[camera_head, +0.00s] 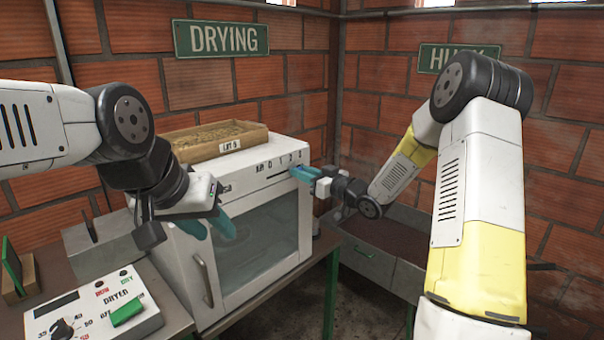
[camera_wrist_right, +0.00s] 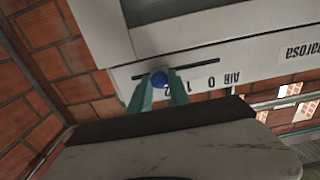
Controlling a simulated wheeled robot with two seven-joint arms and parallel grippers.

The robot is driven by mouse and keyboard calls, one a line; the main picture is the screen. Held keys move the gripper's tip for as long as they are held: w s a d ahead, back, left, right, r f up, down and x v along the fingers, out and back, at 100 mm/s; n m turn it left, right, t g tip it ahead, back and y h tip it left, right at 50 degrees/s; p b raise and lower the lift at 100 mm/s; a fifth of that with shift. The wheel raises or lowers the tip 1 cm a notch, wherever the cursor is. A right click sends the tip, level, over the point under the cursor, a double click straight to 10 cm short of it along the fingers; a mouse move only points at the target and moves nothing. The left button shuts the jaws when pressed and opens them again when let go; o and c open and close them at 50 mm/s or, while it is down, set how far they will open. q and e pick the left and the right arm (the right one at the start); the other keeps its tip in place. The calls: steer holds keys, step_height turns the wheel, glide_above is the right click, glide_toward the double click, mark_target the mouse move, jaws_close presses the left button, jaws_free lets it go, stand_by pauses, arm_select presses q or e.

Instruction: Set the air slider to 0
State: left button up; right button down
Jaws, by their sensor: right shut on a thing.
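The air slider has a round blue knob (camera_wrist_right: 159,79) on a dark horizontal slot (camera_wrist_right: 205,67) in the white dryer's front panel. In the right wrist view the scale reads AIR, 0, 1 and a partly covered 2; the knob sits near the 2, its exact setting unclear. My right gripper (camera_head: 303,173) is at the right end of the panel, its teal fingers (camera_wrist_right: 160,97) shut on either side of the knob. In the head view the fingers hide the knob. My left gripper (camera_head: 208,225) is open and empty in front of the dryer door.
The dryer (camera_head: 270,235) stands on a table, with a LOT 9 tray (camera_head: 215,141) on top. A control box (camera_head: 92,312) with a dial and green switch is at lower left. A metal bin (camera_head: 365,257) stands right of the dryer.

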steer(key=s+a, duration=0.6)
steer(key=shift+s+a, duration=0.15)
steer(key=shift+a, duration=0.05)
steer(key=c, duration=1.2)
jaws_free()
steer(key=shift+s, duration=0.1)
steer(key=shift+c, duration=0.2)
steer(key=shift+d, duration=0.1)
steer(key=shift+s+d, duration=0.2)
steer(key=shift+d, duration=0.1)
steer(key=v, duration=0.7)
steer(key=shift+a+r, duration=0.1)
